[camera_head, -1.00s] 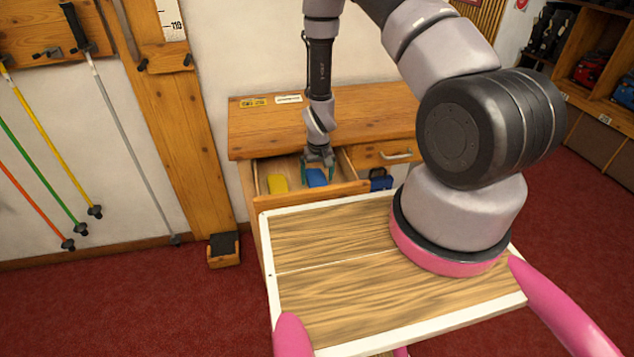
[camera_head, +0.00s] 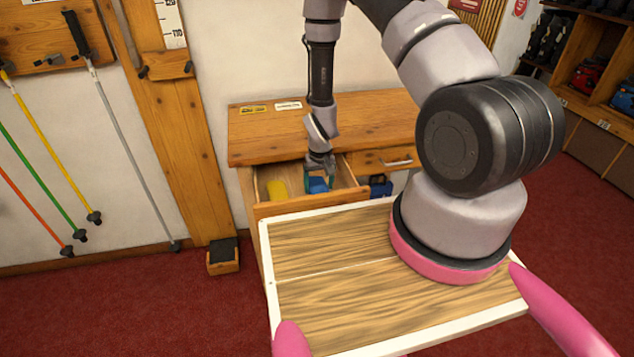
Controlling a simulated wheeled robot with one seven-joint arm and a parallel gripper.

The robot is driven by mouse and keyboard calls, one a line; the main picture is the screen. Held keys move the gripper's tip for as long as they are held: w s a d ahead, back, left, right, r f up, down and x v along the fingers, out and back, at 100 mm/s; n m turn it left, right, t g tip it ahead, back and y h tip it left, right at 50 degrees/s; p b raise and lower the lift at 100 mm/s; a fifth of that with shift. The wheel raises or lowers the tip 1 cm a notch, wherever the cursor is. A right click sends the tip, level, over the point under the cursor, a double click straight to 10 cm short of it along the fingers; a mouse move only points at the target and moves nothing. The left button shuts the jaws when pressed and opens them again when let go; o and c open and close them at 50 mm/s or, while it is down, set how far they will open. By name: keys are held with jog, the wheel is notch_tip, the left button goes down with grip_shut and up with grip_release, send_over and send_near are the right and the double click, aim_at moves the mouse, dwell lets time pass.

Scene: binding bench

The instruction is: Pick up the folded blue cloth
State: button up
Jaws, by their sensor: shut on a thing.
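The folded blue cloth (camera_head: 318,186) lies in the open drawer (camera_head: 300,208) of the wooden bench. My gripper (camera_head: 319,181) reaches down into the drawer from above and is shut on the cloth. Its fingers stand at the cloth's sides and hide part of it. I cannot tell whether the cloth is clear of the drawer floor. A yellow item (camera_head: 277,189) lies in the same drawer, to the left of the cloth and apart from it.
The bench top (camera_head: 270,145) is above and behind the drawer, with small labels at its back edge. A shut drawer (camera_head: 385,162) is at right, with a dark blue object (camera_head: 380,187) below it. Ski poles (camera_head: 50,160) hang at left.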

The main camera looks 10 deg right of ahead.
aim_at(320, 190)
jog(key=shift+s, duration=1.1)
notch_tip(320, 190, up, 14)
jog(key=shift+w, duration=0.25)
